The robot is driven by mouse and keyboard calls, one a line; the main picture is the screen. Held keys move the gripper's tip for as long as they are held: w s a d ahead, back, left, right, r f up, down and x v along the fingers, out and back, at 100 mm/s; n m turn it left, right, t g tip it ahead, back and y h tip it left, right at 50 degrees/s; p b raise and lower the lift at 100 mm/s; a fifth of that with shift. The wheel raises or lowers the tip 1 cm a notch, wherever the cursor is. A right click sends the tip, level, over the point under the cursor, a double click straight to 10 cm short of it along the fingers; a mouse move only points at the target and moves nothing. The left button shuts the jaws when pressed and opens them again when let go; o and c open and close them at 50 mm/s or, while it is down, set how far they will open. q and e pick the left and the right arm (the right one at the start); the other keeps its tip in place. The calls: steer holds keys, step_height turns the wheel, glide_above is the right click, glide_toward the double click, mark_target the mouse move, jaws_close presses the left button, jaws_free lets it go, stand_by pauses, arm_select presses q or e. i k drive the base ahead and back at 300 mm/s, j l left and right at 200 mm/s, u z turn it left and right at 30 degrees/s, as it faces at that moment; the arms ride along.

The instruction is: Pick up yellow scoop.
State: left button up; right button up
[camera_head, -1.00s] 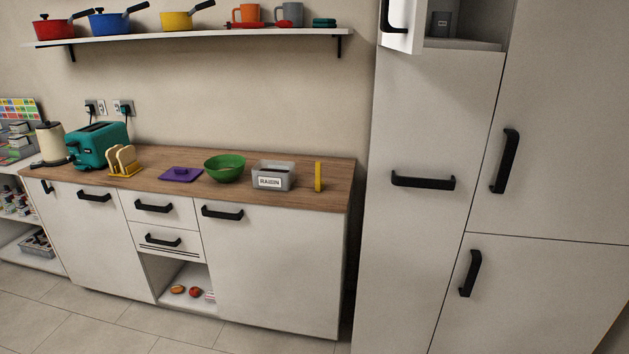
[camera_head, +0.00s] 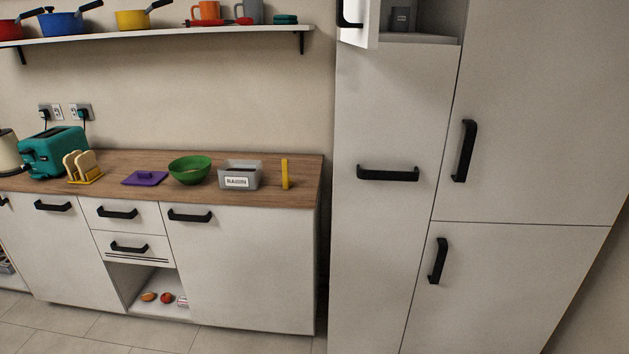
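A narrow yellow object, which looks like the yellow scoop (camera_head: 285,174), stands upright near the right end of the wooden counter (camera_head: 222,198). It is just right of a grey container (camera_head: 240,175) with a raisin label. Its full shape is hard to tell from this angle. Neither of my grippers is in the head view.
Left of the container are a green bowl (camera_head: 190,171), a purple lid (camera_head: 145,179), a toast rack (camera_head: 82,167) and a teal toaster (camera_head: 54,152). A shelf (camera_head: 160,34) hangs above. A tall white cabinet (camera_head: 390,240) stands right, its upper door (camera_head: 357,26) open.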

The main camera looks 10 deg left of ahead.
mark_target(286, 181)
steer(key=i+j+z, duration=0.15)
steer(key=j+z, duration=0.3)
steer(key=i+j+z, duration=0.1)
steer(key=j+z, duration=0.3)
steer(key=j, duration=0.25)
steer(key=j+z, duration=0.45)
steer(key=k+j, duration=0.05)
steer(key=j, duration=0.05)
